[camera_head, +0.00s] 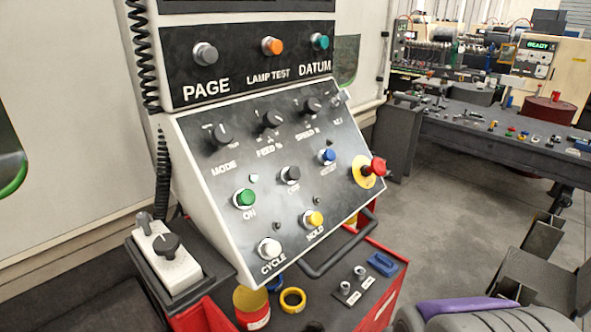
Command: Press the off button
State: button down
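The off button (290,174) is a dark round knob on the sloped black control panel (222,165), with the label OFF below it. It sits between the green ON button (244,197) and a blue button (327,156). Nothing covers it. Dark angular parts at the lower right appear to be my gripper (538,246). They are well to the right of the panel and apart from it. I cannot tell whether the jaws are open or shut.
A red emergency knob on a yellow disc (368,170) sticks out at the panel's right edge. Below are the yellow HOLD button (314,219), the white CYCLE button (269,249) and a dark handrail (340,246). A workbench (480,135) stands behind; grey floor lies between.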

aim_at(293, 174)
jog(key=i+l, duration=0.1)
jog(key=l, duration=0.9)
jog(key=i+l+u, duration=0.1)
jog(key=l, duration=0.95)
jog(key=u, duration=1.4)
